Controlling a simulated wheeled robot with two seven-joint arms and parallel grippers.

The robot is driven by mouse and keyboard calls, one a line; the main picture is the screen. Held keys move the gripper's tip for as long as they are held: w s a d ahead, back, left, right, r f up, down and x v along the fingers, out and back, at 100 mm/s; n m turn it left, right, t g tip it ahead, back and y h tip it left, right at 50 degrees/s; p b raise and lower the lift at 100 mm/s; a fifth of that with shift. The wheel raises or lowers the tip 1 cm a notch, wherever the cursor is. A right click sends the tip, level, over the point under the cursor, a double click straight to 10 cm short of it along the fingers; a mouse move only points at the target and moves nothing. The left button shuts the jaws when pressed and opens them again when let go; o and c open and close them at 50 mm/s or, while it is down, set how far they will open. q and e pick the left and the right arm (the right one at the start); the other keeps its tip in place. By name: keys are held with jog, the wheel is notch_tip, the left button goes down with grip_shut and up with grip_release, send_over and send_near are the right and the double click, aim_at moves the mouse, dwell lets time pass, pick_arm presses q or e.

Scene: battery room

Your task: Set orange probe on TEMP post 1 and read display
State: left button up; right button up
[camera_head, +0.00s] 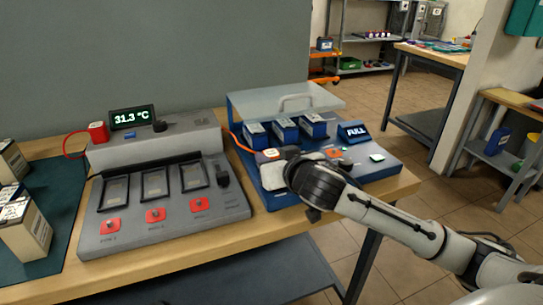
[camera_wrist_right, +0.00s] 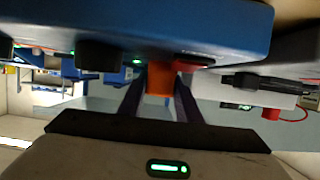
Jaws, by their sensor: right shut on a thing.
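My right gripper (camera_head: 272,174) is over the front left part of the blue charger. In the wrist view my right gripper (camera_wrist_right: 160,88) is shut on the orange probe (camera_wrist_right: 160,82), which shows as an orange block between the fingers. In the head view the probe is mostly hidden by the hand. An orange cable (camera_head: 238,142) runs along the charger's left edge. The display (camera_head: 132,117) on the grey device reads 31.3 °C. I cannot tell which post is TEMP post 1, or whether the probe touches one. My left gripper is not in view.
The blue charger (camera_head: 384,172) holds several blue batteries (camera_head: 285,128) under a raised clear lid (camera_head: 285,101); its small screen (camera_head: 354,131) reads FULL. The grey device (camera_head: 165,232) has three slots and red pads. White batteries (camera_head: 28,235) stand on a dark mat at left.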

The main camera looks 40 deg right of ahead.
jog(key=o, duration=0.8)
jog(key=shift+s, duration=0.15)
jog(key=shift+p+v, duration=1.25)
jog(key=shift+v, duration=1.45)
jog(key=shift+p+v, duration=0.85)
jog(key=shift+v, duration=1.85)
